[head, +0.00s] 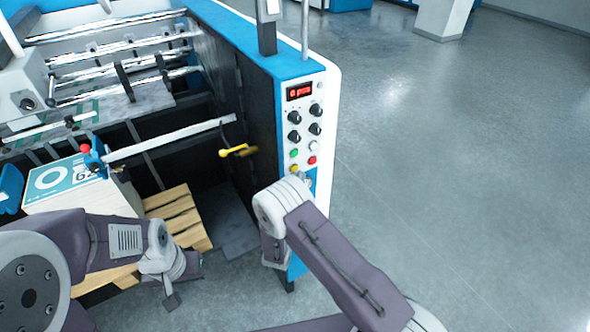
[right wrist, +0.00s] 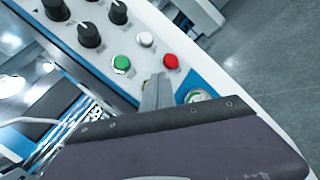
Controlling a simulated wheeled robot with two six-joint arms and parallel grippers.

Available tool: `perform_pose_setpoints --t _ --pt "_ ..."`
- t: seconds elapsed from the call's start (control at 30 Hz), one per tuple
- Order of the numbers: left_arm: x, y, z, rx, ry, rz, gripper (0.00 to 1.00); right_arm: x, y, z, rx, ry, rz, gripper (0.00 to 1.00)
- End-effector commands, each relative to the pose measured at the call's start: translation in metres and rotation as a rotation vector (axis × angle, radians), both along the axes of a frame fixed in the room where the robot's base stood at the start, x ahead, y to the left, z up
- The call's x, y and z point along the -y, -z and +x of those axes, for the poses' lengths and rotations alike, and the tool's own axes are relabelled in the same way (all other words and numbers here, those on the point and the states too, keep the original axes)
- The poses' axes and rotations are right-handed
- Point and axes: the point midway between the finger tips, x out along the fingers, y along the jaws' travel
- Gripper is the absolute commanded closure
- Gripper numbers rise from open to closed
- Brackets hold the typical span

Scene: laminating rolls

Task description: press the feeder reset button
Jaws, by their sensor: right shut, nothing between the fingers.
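The control panel (head: 303,125) on the machine's end carries a green button (head: 294,153), a white button (head: 313,145), a red button (head: 312,160) and a yellow button (head: 294,168). No readable label shows which is the feeder reset. In the right wrist view the green (right wrist: 122,63), white (right wrist: 146,39) and red (right wrist: 170,61) buttons show clear of my right gripper (right wrist: 155,90). It is shut and empty, its tip at the panel's lower part, where it hides the yellow button; contact cannot be told. My left gripper (head: 172,298) hangs low at left, its jaws unclear.
Black knobs (head: 294,117) and a red display (head: 299,91) sit above the buttons. A green-ringed round control (right wrist: 197,96) lies below the red button. A wooden pallet (head: 180,215) and a white box (head: 70,185) stand at left. The floor at right is clear.

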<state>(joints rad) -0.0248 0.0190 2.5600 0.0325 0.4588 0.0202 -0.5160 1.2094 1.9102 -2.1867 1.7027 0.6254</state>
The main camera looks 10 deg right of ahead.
Motion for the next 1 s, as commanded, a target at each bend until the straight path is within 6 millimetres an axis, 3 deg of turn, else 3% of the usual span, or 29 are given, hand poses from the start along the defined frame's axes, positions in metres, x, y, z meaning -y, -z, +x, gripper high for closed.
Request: perform_pose_setpoints --t 1.0 --pt "0.000 0.010 0.000 0.000 0.000 0.000 0.64 -0.004 0.000 0.012 0.000 0.000 0.001 1.00"
